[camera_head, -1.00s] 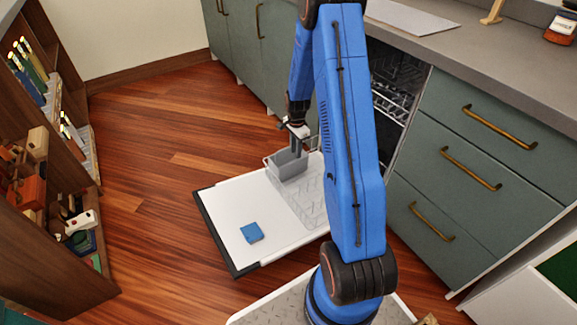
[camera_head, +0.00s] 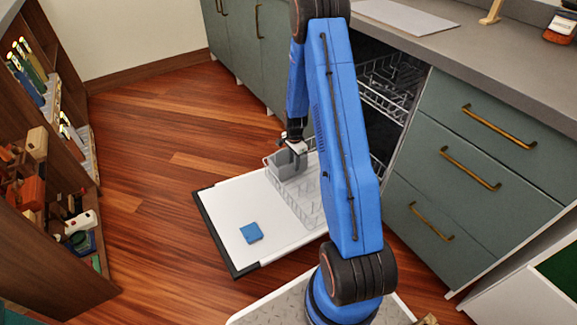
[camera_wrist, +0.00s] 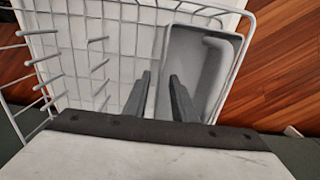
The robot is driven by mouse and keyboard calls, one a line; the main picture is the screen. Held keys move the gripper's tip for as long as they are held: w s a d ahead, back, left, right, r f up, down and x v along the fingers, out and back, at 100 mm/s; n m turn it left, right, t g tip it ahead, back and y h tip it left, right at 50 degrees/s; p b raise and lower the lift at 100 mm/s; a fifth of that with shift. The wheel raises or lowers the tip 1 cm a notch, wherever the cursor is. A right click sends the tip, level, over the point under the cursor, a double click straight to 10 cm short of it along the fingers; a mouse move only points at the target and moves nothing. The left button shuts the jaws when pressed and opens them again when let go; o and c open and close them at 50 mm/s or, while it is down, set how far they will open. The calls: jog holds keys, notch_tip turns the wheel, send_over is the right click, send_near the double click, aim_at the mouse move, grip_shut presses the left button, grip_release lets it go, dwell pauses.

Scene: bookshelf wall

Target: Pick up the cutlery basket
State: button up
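The grey cutlery basket (camera_head: 287,164) stands at the far end of the lower dish rack, on the open dishwasher door. In the wrist view the basket (camera_wrist: 212,57) is an open grey box at the right corner of the white wire rack. My gripper (camera_head: 299,158) is down at the basket. In the wrist view its two dark fingers (camera_wrist: 160,76) are apart. The basket's left wall appears to run between them, the right finger over the inside and the left finger over the rack side. Contact is not clear, and my gripper hides the near part of the basket.
The white dishwasher door (camera_head: 225,213) lies open with a blue block (camera_head: 251,232) on it. The wire rack (camera_head: 309,202) has upright tines beside the basket. An upper rack (camera_head: 388,88) is inside the dishwasher. Wooden floor (camera_head: 150,170) is clear to the left.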

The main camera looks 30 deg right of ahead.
jog(key=shift+c, duration=0.7)
grip_shut()
dwell(0.6)
